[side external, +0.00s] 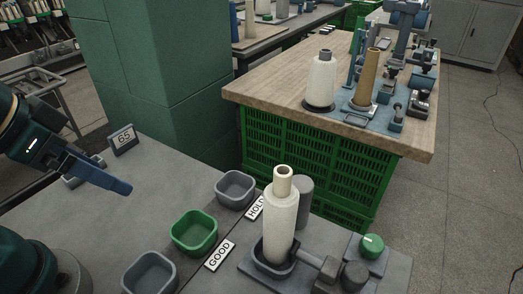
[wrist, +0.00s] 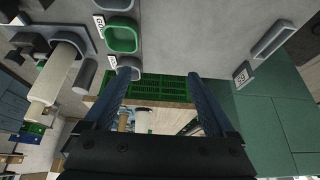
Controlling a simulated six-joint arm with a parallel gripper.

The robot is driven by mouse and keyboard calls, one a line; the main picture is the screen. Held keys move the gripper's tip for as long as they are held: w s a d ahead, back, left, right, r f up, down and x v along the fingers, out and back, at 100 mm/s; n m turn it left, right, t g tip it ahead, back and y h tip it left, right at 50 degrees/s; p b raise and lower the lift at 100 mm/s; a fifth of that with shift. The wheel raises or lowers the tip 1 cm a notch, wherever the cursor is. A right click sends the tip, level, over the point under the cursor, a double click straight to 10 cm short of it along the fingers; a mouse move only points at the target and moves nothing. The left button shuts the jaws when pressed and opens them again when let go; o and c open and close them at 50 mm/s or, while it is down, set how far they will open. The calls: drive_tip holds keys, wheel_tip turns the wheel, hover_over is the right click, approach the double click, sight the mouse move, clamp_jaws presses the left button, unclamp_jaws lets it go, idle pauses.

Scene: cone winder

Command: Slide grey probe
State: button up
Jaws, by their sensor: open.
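My gripper (side external: 118,186) hangs over the left part of the grey table, well away from the winding fixture. In the wrist view, the two blue fingers of my gripper (wrist: 160,78) are apart with nothing between them. A cream yarn cone (side external: 281,222) stands upright in a dark holder on the fixture base at the front right. A grey rod (side external: 309,258) beside the holder points at it and looks like the probe, with dark grey blocks (side external: 354,274) at its right. I cannot tell whether its tip touches the holder. The cone (wrist: 55,75) is at left in the wrist view.
Green (side external: 194,232) and grey bins (side external: 235,189) stand between my gripper and the fixture, with GOOD and HOLD signs. A green knob (side external: 372,245) is right of the cone. A sign (side external: 124,137) stands at the back left. Table between gripper and bins is clear.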

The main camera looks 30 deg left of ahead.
drive_tip(key=shift+w+d+r, duration=0.2)
drive_tip(key=shift+c, duration=0.5)
drive_tip(key=w+d+r+m+g+h, duration=0.1)
drive_tip(key=w+d+r+m+h, duration=0.15)
drive_tip(key=w+d+m, duration=0.4)
drive_tip(key=w+d+r+m+g+h, duration=0.1)
drive_tip(key=w+d+r+m, duration=0.2)
drive_tip(key=d, duration=0.7)
drive_tip(key=d+f+m, duration=0.1)
drive_tip(key=d, duration=0.1)
drive_tip(key=d+f+m, duration=0.1)
drive_tip(key=d, duration=0.2)
drive_tip(key=d+f+m+g+h, duration=0.1)
drive_tip(key=d, duration=0.1)
drive_tip(key=shift+w+d+f, duration=0.25)
drive_tip(key=shift+w+f, duration=0.15)
drive_tip(key=m+g, duration=0.1)
drive_tip(key=m, duration=0.1)
hover_over(352, 270)
drive_tip(key=a, duration=0.3)
drive_tip(key=f, duration=0.5)
drive_tip(key=shift+s+d+f, duration=0.2)
drive_tip(key=shift+d+f, duration=0.05)
drive_tip(key=shift+f, duration=0.15)
drive_tip(key=shift+d+f+m, duration=0.25)
drive_tip(key=shift+d+f, duration=0.15)
drive_tip(key=shift+f, duration=0.15)
drive_tip(key=shift+x, duration=2.25)
drive_tip(key=shift+s, duration=0.15)
